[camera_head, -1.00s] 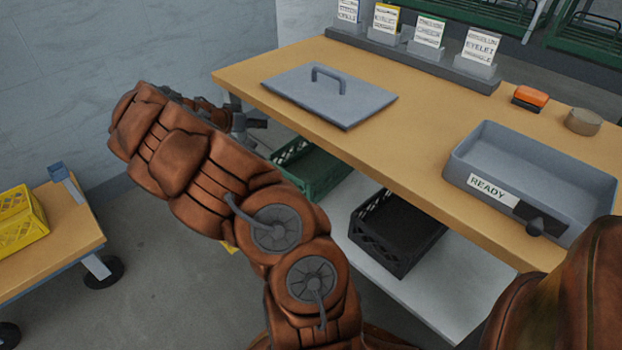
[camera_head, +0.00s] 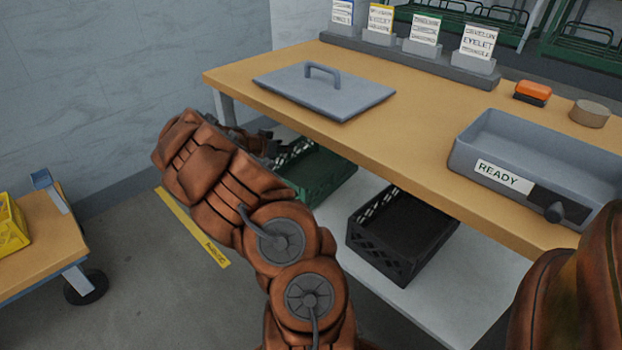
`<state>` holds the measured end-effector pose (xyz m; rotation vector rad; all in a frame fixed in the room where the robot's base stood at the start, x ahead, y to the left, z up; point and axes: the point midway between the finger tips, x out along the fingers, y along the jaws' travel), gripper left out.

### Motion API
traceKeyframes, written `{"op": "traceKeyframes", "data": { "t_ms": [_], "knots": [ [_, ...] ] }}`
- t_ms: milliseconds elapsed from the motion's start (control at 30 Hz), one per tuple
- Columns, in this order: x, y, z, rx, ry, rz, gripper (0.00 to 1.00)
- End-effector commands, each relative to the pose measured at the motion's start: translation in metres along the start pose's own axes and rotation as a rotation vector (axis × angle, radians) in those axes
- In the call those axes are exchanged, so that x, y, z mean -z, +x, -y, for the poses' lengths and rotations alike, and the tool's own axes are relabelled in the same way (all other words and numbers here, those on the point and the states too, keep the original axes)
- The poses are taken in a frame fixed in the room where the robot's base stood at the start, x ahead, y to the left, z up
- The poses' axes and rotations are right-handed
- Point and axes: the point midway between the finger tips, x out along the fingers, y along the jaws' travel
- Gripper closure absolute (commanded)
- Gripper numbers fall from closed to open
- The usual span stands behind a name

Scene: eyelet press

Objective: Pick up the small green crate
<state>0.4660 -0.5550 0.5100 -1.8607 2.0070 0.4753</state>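The small green crate (camera_head: 318,176) stands on the light lower shelf under the wooden table, at its left end. My arm hides part of its left side. My gripper (camera_head: 280,146) is at the crate's far left upper edge, mostly hidden behind my own arm. Only some dark finger parts show there, close to the crate's rim. I cannot tell whether they touch it or whether the fingers are open or shut.
A black crate (camera_head: 380,262) stands on the lower shelf (camera_head: 345,222) right of the green one. The tabletop (camera_head: 410,130) overhangs both. On it are a grey lid (camera_head: 335,98) and a grey READY tray (camera_head: 535,160). A yellow crate (camera_head: 10,228) sits on a cart at left.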

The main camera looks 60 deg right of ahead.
Motion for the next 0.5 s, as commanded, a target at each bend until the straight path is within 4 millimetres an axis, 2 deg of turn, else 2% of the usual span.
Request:
{"op": "traceKeyframes", "data": {
  "t_ms": [33,200,433,500],
  "knots": [
    [-0.002,0.008,0.0,-0.001,0.002,0.003,0.6],
    [-0.001,0.019,0.0,-0.001,0.001,0.003,0.6],
    [0.0,0.019,0.0,0.0,0.001,0.001,0.6],
    [0.0,0.019,0.0,0.0,0.001,0.001,0.66]
  ]
}}
